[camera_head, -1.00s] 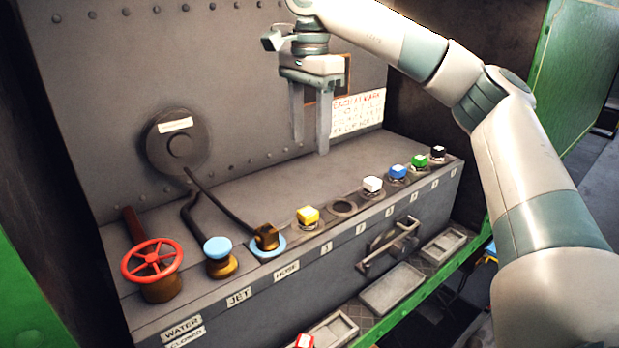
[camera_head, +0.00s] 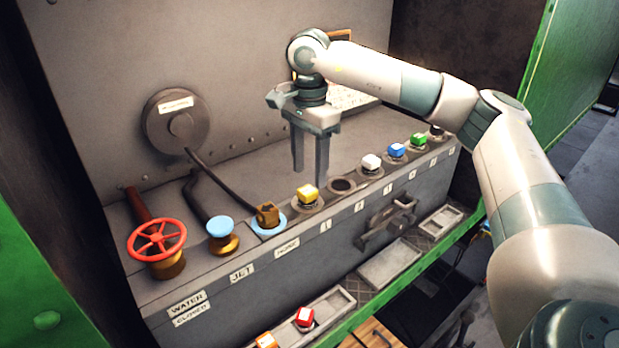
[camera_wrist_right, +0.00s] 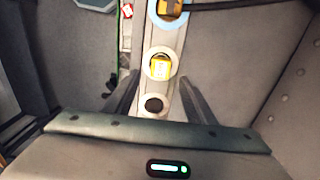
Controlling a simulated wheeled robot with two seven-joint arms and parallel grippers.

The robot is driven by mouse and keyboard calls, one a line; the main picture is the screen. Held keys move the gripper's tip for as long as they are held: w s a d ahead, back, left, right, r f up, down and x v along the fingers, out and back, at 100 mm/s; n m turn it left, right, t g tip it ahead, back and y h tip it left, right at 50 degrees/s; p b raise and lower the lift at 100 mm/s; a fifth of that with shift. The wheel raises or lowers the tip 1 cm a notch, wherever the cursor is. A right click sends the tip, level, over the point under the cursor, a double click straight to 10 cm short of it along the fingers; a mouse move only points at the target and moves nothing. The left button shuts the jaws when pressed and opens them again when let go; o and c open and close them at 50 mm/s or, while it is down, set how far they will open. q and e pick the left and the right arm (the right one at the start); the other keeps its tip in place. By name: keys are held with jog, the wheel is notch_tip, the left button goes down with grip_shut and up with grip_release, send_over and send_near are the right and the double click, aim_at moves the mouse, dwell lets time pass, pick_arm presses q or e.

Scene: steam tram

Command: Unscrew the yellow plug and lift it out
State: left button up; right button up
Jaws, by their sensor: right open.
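The yellow plug (camera_head: 307,194) sits upright in its round seat on top of the grey box, above the label 1. My right gripper (camera_head: 310,175) points down with its jaws apart and nothing between them, close above the plug in the head view. In the right wrist view the yellow plug (camera_wrist_right: 160,66) shows its square top inside a pale ring. The open fingers (camera_wrist_right: 159,85) stand to either side, roughly between the plug and the dark empty hole (camera_wrist_right: 153,104). I see no contact with the plug. My left gripper is not in view.
The empty hole (camera_head: 342,186) lies right of the plug, then white (camera_head: 371,162), blue (camera_head: 397,151) and green (camera_head: 418,141) plugs. The brass hose fitting (camera_head: 267,216) stands to the left. A tray below holds a red plug (camera_head: 305,317) and an orange one (camera_head: 266,341).

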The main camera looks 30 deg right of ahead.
aim_at(308, 189)
jog(key=shift+f+p, duration=0.65)
jog(key=shift+f, duration=1.65)
grip_shut()
jog(key=shift+w+f+n+b, duration=0.1)
jog(key=shift+n+b, duration=0.45)
jog(key=shift+n, duration=0.35)
jog(key=shift+n+b, duration=0.4)
jog(key=shift+n, duration=0.8)
